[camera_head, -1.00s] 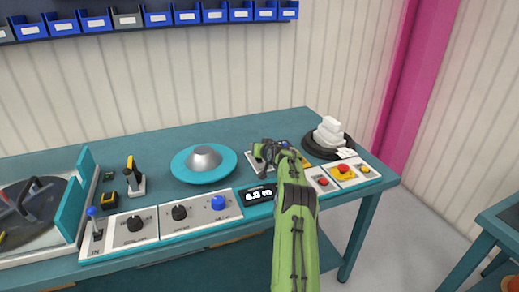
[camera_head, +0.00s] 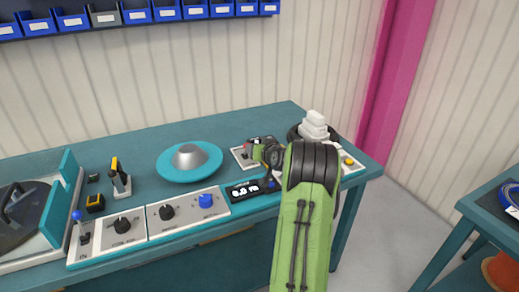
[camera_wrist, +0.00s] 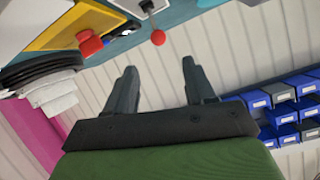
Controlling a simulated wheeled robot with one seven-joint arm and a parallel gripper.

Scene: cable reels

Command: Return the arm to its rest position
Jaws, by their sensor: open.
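My green arm (camera_head: 305,225) reaches up from the bottom of the head view, over the front edge of the teal bench (camera_head: 120,146). In the head view its far end stands over the right part of the bench, and the fingertips are hard to make out there. In the wrist view my gripper (camera_wrist: 158,72) shows two dark fingers spread wide apart with nothing between them. The fingers point towards the pale wall and the underlying panel edge, apart from any object.
A teal disc with a grey hub (camera_head: 190,160) and a panel with knobs (camera_head: 166,212) lie left of my arm. White blocks (camera_head: 314,125) sit on a black cable coil behind it. A red-knobbed lever (camera_wrist: 158,37) and blue bins (camera_wrist: 285,96) show in the wrist view.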

